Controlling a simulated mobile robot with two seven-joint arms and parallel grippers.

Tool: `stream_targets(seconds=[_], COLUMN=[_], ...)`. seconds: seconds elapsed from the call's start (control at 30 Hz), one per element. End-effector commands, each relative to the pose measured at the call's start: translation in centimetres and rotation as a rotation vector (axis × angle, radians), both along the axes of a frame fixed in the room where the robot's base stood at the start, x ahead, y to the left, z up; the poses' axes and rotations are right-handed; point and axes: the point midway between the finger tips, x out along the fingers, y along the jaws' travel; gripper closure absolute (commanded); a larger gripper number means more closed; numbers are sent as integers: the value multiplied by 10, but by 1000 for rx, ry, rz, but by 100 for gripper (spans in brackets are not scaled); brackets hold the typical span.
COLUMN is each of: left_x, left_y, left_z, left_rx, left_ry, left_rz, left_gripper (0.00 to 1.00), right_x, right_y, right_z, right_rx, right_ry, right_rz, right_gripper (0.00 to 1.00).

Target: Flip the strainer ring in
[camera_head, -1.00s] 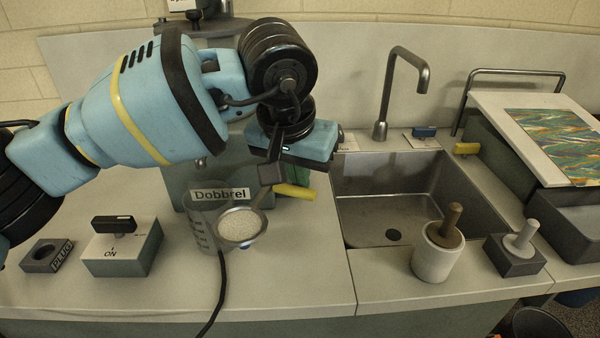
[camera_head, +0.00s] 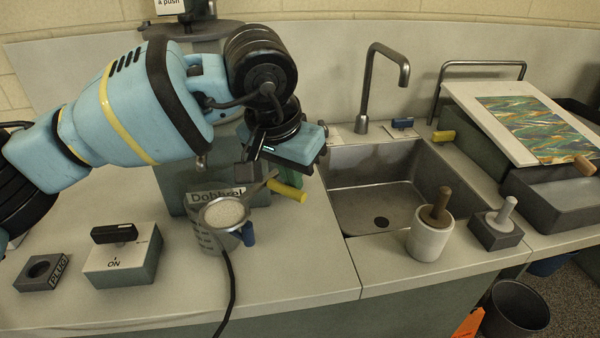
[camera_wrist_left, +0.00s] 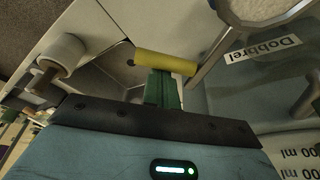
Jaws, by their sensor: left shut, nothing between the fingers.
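The strainer ring (camera_head: 224,213) is a metal ring with pale mesh and a thin handle. That gripper is shut and empty, behind and above the ring. In the left wrist view, part of the ring (camera_wrist_left: 262,8) shows at the top right, beside the jug's label. My right gripper is not in view.
A black cable runs down the counter. A switch box (camera_head: 122,262) and plug block (camera_head: 42,273) stand left. The sink (camera_head: 350,205) is right.

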Motion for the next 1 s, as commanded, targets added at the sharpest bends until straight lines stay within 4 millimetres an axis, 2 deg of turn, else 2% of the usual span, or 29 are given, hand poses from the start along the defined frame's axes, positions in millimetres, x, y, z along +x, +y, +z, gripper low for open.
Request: stream_targets(seconds=[0.4,1.0], left_x=[-7,-10], left_y=[21,39], left_z=[0,-1], left_rx=[1,2], left_ry=[2,1], left_rz=[21,20], left_gripper=[100,100], right_x=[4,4], right_y=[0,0], right_z=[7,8], right_rx=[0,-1], right_ry=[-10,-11], right_rz=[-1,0], right_gripper=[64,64])
